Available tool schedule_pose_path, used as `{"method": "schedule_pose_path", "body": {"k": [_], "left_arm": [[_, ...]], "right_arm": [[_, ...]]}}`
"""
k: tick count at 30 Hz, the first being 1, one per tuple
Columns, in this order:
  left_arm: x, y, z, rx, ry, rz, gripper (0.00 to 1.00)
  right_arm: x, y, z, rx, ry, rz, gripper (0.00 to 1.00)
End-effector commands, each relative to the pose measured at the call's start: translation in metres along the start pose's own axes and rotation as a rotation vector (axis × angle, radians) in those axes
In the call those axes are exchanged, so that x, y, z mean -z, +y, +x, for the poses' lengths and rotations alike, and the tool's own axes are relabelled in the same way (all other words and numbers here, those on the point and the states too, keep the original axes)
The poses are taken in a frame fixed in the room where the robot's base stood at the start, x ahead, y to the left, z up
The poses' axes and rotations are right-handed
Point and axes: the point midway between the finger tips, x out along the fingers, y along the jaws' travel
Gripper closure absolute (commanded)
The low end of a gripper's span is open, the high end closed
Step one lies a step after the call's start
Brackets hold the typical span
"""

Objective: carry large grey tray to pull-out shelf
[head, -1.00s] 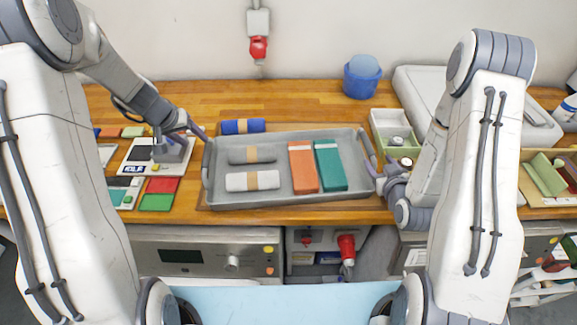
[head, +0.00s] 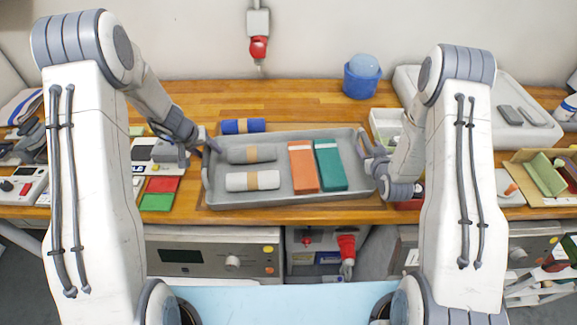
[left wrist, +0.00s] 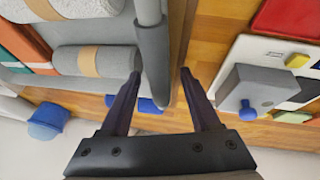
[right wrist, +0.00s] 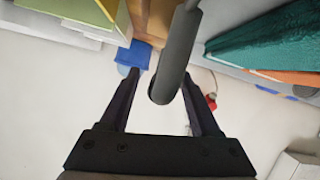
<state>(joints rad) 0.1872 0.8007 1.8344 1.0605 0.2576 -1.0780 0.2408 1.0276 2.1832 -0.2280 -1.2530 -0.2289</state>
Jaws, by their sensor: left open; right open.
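The large grey tray (head: 270,200) sits on the wooden worktop. In it lie a grey roll (head: 250,153), a white roll (head: 252,180), an orange box (head: 302,168) and a teal box (head: 330,166). My left gripper (head: 212,143) is open at the tray's left end; in the left wrist view its fingers (left wrist: 160,85) point at the grey end handle (left wrist: 153,50). My right gripper (head: 368,150) is open at the right end; in the right wrist view the handle (right wrist: 176,60) lies between its fingers (right wrist: 163,88). The pull-out shelf may be the pale blue surface (head: 280,300) in front.
A blue roll (head: 242,126) lies behind the tray. A blue bucket (head: 361,78) stands at the back. Red and green cards (head: 158,200) lie left of the tray. A pale compartment box (head: 386,122) stands to the right. A red hanging connector (head: 259,47) is above.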

Motion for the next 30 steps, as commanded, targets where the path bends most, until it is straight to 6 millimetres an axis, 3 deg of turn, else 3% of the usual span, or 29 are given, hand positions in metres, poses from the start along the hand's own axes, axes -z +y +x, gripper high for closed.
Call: {"method": "schedule_pose_path", "body": {"k": [2, 6, 7, 30], "left_arm": [[-0.0001, 0.0000, -0.0001, 0.000, 0.000, 0.000, 0.41], [-0.0002, 0.0000, -0.0002, 0.000, 0.000, 0.000, 0.94], [-0.0002, 0.0000, -0.0002, 0.000, -0.001, 0.000, 1.00], [-0.0003, -0.0001, -0.0004, 0.000, -0.001, -0.001, 1.00]], "right_arm": [[0.0000, 0.0000, -0.0002, 0.000, 0.000, 0.000, 0.41], [0.0000, 0.0001, -0.0003, 0.000, 0.000, 0.000, 0.94], [0.0000, 0.0001, -0.0003, 0.000, 0.000, 0.000, 1.00], [0.0001, 0.0000, -0.0004, 0.000, 0.000, 0.000, 1.00]]}}
